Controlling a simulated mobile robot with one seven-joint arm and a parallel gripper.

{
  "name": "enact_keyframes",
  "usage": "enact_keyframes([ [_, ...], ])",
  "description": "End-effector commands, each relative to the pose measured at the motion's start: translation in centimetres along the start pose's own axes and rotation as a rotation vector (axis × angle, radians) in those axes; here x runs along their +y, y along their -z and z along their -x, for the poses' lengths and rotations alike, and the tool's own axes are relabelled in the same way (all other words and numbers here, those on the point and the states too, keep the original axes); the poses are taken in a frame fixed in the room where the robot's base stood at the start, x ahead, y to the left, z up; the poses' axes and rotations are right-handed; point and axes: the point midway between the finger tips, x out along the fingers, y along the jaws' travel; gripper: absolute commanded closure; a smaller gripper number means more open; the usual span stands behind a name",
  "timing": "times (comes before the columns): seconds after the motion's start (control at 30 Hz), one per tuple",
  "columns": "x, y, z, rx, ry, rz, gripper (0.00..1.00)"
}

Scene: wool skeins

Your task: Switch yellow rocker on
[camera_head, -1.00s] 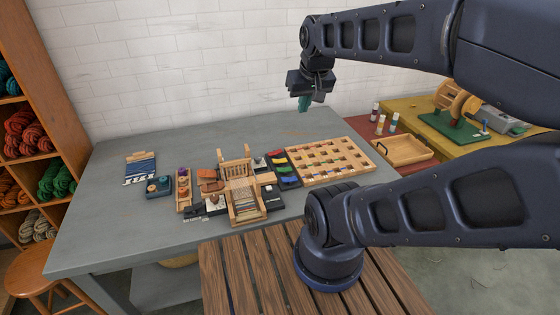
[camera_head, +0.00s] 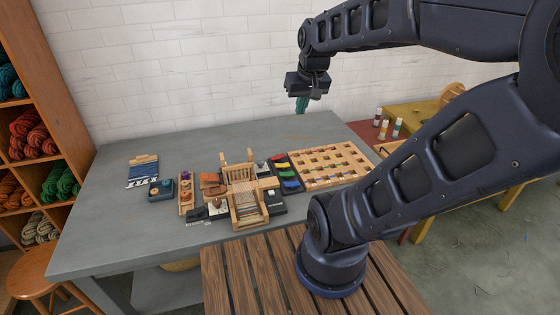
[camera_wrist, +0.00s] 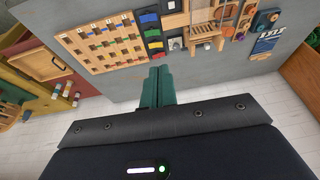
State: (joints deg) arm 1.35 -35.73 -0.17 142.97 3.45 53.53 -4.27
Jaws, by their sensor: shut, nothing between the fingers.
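The yellow rocker (camera_head: 282,166) is one of several coloured rockers in a row on a dark panel (camera_head: 272,170) on the grey table. It lies between the red rocker (camera_head: 278,157) and the green rocker (camera_head: 287,174). The yellow rocker also shows in the wrist view (camera_wrist: 154,45), beyond my fingertips. Whether it is on or off is too small to tell. My gripper (camera_head: 302,106) is shut and empty, its teal fingers (camera_wrist: 157,88) together. It hangs well above the far part of the table, clear of the panel.
A wooden grid board (camera_head: 328,152) stands right of the panel, and a small wooden loom (camera_head: 247,205) left of it. A blue box with knobs (camera_head: 160,190) and a blue woven piece (camera_head: 143,168) lie farther left. The white brick wall (camera_head: 200,60) is behind. The table's left front is bare.

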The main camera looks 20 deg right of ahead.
Motion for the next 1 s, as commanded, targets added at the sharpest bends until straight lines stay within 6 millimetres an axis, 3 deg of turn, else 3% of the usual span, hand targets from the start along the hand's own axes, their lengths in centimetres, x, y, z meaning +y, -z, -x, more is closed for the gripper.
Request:
enact_keyframes([
  [0.47, 0.7, 5.9, -5.3, -0.108, 0.078, 0.001, 1.0],
  [1.0, 2.5, 11.4, -13.5, -0.208, 0.162, -0.016, 1.0],
])
